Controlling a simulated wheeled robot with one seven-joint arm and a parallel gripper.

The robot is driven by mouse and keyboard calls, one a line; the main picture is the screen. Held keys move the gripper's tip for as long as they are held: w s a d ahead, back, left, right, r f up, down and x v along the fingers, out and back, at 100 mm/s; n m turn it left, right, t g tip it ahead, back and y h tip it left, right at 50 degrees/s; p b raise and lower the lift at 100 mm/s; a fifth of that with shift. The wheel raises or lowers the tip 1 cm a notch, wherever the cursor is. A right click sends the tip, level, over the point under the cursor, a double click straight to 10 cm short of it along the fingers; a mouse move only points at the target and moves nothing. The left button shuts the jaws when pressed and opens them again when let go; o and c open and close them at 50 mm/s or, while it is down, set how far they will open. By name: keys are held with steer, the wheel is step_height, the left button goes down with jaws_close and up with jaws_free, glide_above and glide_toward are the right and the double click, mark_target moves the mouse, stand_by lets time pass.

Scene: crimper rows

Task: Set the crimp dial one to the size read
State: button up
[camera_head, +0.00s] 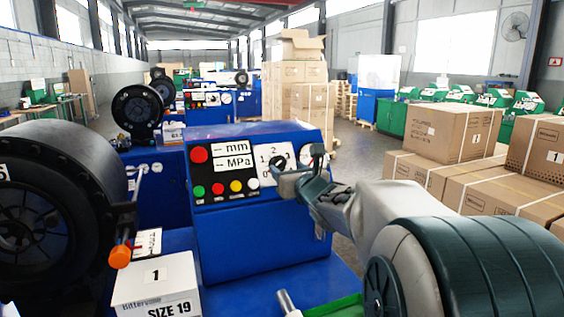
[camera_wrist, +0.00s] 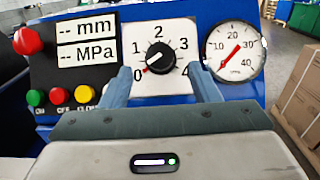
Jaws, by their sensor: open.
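The crimp dial is a black knob (camera_wrist: 158,57) on a white plate (camera_wrist: 180,30) marked 0 to 4. Its red mark points to the lower left, near 0. In the head view the plate (camera_head: 264,152) is partly hidden by my gripper (camera_head: 297,160). In the wrist view my gripper (camera_wrist: 160,71) is open, with one finger on each side of the knob and a gap on both sides. A white box (camera_head: 155,285) at the lower left of the head view reads "1" and "SIZE 19".
The blue console (camera_head: 255,235) carries blank mm and MPa displays (camera_wrist: 86,40), a red knob (camera_wrist: 27,40), coloured buttons (camera_wrist: 60,96) and a pressure gauge (camera_wrist: 235,50). A large black crimper head (camera_head: 40,200) stands left. Cardboard boxes (camera_head: 440,135) are stacked right.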

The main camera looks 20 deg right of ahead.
mark_target(282, 164)
steer(key=shift+w+p, duration=0.55)
steer(key=shift+w, duration=2)
steer(key=c, duration=1)
